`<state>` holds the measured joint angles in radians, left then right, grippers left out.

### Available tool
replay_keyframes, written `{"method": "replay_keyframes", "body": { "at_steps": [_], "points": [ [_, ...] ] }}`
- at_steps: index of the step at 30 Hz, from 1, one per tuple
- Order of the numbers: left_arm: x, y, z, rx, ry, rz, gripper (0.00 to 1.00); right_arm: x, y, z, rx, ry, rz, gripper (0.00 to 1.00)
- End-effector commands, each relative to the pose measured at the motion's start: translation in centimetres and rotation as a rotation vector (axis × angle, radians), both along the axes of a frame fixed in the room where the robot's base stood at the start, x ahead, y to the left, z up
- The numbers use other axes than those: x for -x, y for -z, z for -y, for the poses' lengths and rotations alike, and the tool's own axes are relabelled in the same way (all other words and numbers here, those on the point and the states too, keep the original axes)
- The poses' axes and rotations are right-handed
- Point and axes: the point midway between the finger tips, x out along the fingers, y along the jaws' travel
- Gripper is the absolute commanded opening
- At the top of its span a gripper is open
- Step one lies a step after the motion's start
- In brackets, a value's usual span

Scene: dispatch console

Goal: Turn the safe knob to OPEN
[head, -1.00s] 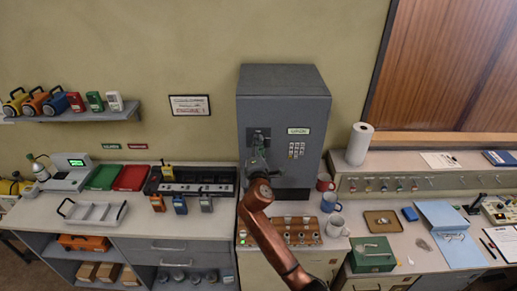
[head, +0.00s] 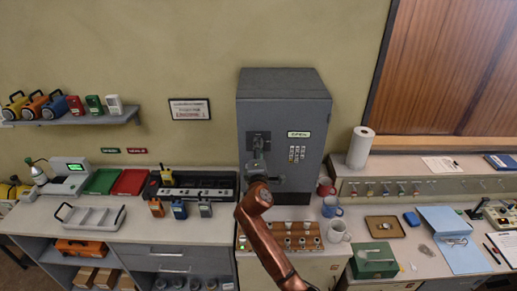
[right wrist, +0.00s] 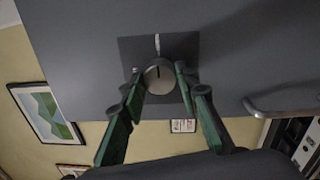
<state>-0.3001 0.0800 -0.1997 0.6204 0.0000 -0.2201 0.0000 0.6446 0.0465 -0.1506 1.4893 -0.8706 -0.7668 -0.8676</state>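The safe (head: 284,110) is a tall grey box standing at the back of the counter. Its knob (right wrist: 158,80) is a round grey dial on a dark square plate (right wrist: 128,50), with a white mark above it in the right wrist view. A short dark line on the knob points up, roughly towards that mark. My right gripper (head: 257,167) is in front of the plate in the head view. In the right wrist view its green fingers (right wrist: 159,73) are spread on both sides of the knob, seemingly without gripping it. My left gripper is out of view.
A keypad (head: 297,154) and a small label (head: 299,134) are right of the knob on the safe. A bar handle (right wrist: 285,112) shows at the right in the wrist view. Mugs (head: 331,206) and a wooden panel (head: 303,236) stand below the safe.

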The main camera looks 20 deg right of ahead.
Motion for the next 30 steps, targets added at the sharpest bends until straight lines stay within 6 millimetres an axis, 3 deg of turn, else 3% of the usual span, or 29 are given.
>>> {"method": "replay_keyframes", "body": {
  "at_steps": [7,17,23,30],
  "points": [
    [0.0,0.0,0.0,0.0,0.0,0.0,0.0,0.0,0.0,0.0,0.001,0.0,0.0,0.46],
    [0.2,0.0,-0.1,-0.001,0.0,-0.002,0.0,0.3,0.0,-0.1,0.001,0.0,0.001,0.46],
    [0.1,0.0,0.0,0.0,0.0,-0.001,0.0,3.0,0.3,-0.9,0.0,-0.001,0.0,0.46],
    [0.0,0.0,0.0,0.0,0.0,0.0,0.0,7.9,0.6,-2.3,0.0,-0.001,-0.001,0.46]
  ]
}}
